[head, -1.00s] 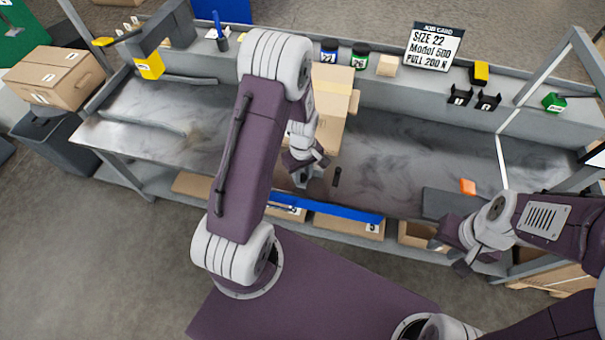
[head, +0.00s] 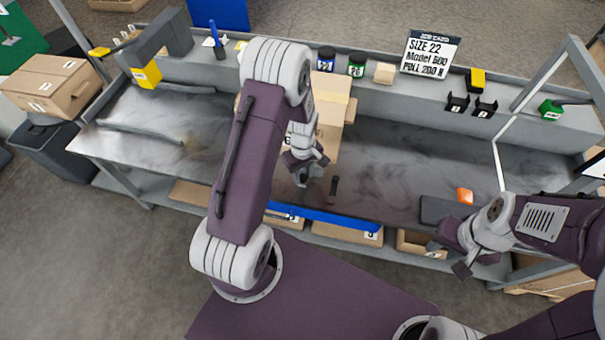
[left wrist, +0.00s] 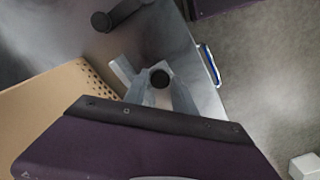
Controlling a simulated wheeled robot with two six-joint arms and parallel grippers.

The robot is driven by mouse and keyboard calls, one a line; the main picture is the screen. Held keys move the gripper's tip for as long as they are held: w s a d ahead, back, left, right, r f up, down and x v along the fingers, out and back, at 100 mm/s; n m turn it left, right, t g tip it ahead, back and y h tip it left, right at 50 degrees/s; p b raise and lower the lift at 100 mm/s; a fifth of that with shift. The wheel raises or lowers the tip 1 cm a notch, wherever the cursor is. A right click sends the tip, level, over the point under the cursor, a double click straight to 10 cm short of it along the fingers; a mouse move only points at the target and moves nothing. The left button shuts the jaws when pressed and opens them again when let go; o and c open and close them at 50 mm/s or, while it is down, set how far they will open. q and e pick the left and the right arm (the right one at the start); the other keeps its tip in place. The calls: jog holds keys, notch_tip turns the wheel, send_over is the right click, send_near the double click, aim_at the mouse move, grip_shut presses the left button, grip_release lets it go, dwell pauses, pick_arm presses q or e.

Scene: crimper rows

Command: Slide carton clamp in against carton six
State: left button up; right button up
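The tan carton (head: 330,120) stands on the bench, partly hidden behind my left arm; a mark resembling a 6 shows at its lower left. It also shows at the lower left of the left wrist view (left wrist: 45,105). My left gripper (head: 303,178) is low at the carton's near side. In the left wrist view, a round black knob (left wrist: 160,78) appears between its pale fingers; grip on it is unclear. A dark handle (head: 333,187), possibly the clamp's, lies just right of this gripper and shows in the left wrist view (left wrist: 122,14). My right gripper (head: 451,258) is open and empty at the bench front.
A blue strip (head: 330,217) runs along the bench's front edge, above boxes on a lower shelf. A grey block (head: 440,210) and an orange piece (head: 464,196) lie to the right. Jars, a sign (head: 430,54) and black holders line the back ledge. Bench left of the carton is mostly clear.

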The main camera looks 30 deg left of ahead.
aim_at(303, 176)
pick_arm(q)
jog(key=shift+o, duration=0.9)
jog(key=shift+w, duration=0.1)
notch_tip(303, 176, up, 9)
jog(key=p, duration=0.2)
